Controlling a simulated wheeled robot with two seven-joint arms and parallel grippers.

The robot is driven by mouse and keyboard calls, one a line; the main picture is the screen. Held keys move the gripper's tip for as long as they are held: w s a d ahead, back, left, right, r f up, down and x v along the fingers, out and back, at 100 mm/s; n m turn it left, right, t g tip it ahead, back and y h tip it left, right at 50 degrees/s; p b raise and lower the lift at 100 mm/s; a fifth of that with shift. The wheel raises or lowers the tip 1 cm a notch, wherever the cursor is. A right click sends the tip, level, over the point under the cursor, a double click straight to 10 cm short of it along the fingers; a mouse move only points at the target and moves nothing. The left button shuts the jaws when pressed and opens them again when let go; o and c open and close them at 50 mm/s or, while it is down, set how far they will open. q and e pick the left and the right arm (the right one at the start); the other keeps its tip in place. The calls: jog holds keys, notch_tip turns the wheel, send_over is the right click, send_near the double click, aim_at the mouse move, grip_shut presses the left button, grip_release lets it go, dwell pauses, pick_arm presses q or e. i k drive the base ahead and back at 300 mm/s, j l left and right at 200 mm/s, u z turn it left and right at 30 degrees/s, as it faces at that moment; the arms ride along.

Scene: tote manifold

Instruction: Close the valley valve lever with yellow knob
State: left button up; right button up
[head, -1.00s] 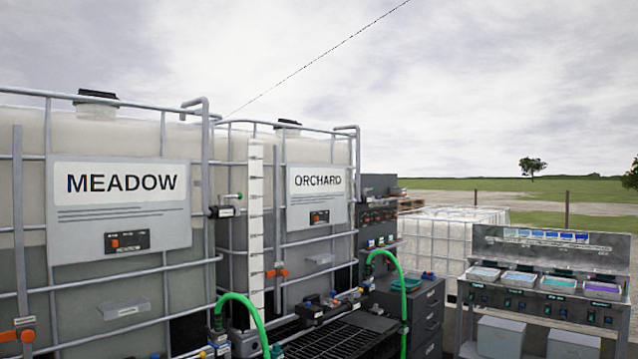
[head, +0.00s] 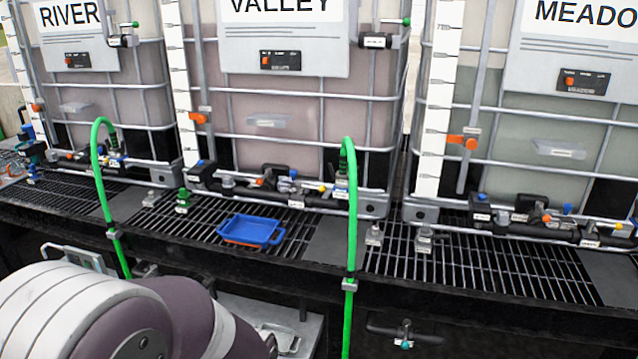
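The valley tank (head: 290,110) stands in the middle of the head view behind a metal cage, under a sign (head: 284,40) reading VALLEY. A dark valve manifold (head: 240,188) runs along its foot, with small blue, orange and yellow handles. A small yellow knob (head: 322,188) shows near its right end, just left of the green hose. It is too small to tell how its lever is turned. Neither gripper is in view. A white and purple link of my arm fills the lower left, apart from the manifold in the picture.
A blue tray (head: 250,231) lies on the black grating (head: 190,228) before the valley manifold. A green hose (head: 351,240) hangs over the grating's front edge. River tank (head: 120,90) stands left, meadow tank (head: 560,125) right, each with a similar manifold.

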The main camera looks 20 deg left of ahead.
aim_at(298, 185)
jog(key=i+j+z, duration=0.3)
jog(key=i+j, duration=0.2)
jog(key=i, duration=0.15)
jog(key=i+j+z, duration=0.3)
jog(key=i+j, duration=0.3)
